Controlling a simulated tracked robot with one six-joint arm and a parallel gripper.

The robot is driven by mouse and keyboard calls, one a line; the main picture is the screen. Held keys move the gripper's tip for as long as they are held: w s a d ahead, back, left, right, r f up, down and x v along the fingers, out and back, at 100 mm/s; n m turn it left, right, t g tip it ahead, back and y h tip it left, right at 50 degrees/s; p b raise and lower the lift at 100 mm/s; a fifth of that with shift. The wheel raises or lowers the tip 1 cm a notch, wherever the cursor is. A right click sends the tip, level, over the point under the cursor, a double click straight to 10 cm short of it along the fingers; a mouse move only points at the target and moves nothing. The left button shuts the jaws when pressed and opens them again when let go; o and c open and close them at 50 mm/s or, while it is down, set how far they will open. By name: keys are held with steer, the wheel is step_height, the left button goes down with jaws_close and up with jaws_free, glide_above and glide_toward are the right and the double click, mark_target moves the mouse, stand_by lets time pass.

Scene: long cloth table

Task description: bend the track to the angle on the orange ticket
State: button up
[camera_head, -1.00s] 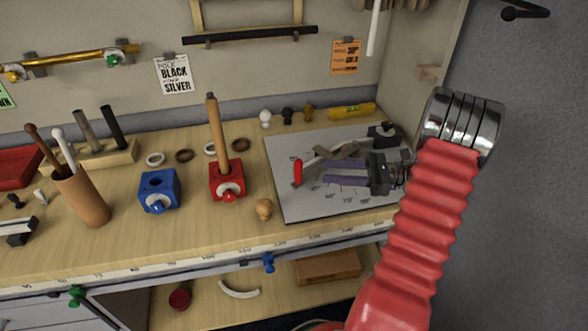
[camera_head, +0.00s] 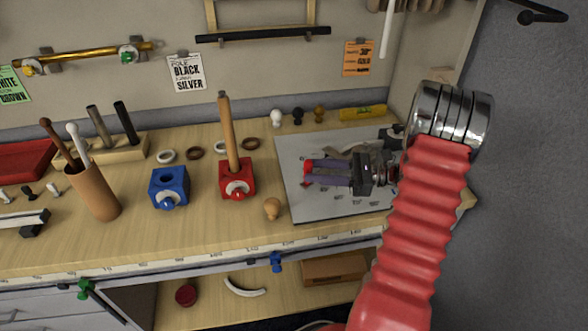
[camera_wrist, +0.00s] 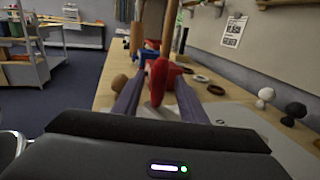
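The orange ticket (camera_head: 357,58) hangs on the back panel; its print is small, and the number looks like 30 but I cannot be sure. A pale board (camera_head: 302,210) with printed marks lies at the table's right end. My gripper (camera_head: 308,172) is low over it, its purple fingers pointing left. In the wrist view a red handle (camera_wrist: 159,78) stands between the fingertips, with gaps at its sides, so the gripper looks open around it. A pale strip (camera_wrist: 157,103) runs from the handle toward me. The rest of the track is hidden behind my gripper.
A wooden knob (camera_head: 272,209) stands left of the board. A red block (camera_head: 237,181) with an upright wooden rod and a blue block (camera_head: 168,187) stand further left. Small knobs and a yellow level (camera_head: 363,113) line the back. A side wall closes the right end.

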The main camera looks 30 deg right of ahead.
steer(key=x, duration=0.6)
steer(key=shift+w+a, duration=0.15)
steer(key=shift+a, duration=0.05)
steer(key=shift+c, duration=0.2)
jaws_close()
stand_by(0.4)
